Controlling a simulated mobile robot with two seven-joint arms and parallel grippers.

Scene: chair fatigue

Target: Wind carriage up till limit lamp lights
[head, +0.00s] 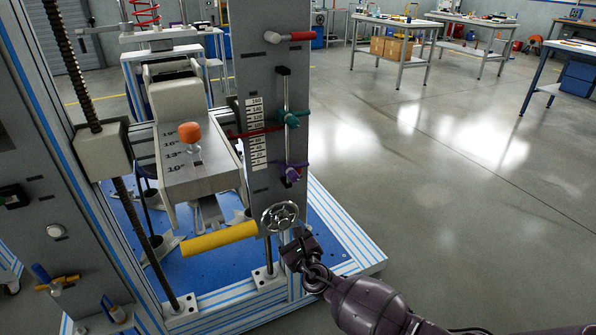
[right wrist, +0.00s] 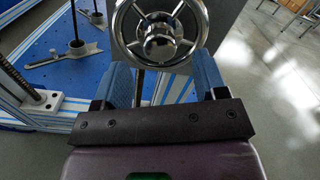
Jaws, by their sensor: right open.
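A chrome handwheel (head: 281,215) sits low on the front of the grey upright panel. In the right wrist view the handwheel (right wrist: 158,28) is straight ahead, its lower rim near the tips of my blue finger pads. My right gripper (head: 291,238) is open just below the wheel; contact cannot be told. A beige block (head: 102,150) rides on a dark threaded screw at left; I cannot tell if it is the carriage. A red pointer (head: 262,131) crosses the panel's number scale (head: 256,135). A pale round lamp or button (head: 56,231) at left looks unlit. My left gripper is not in view.
A yellow bar (head: 220,240) juts out left of the wheel. Teal (head: 290,118) and purple (head: 292,173) clamps sit above the wheel. Open floor lies right.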

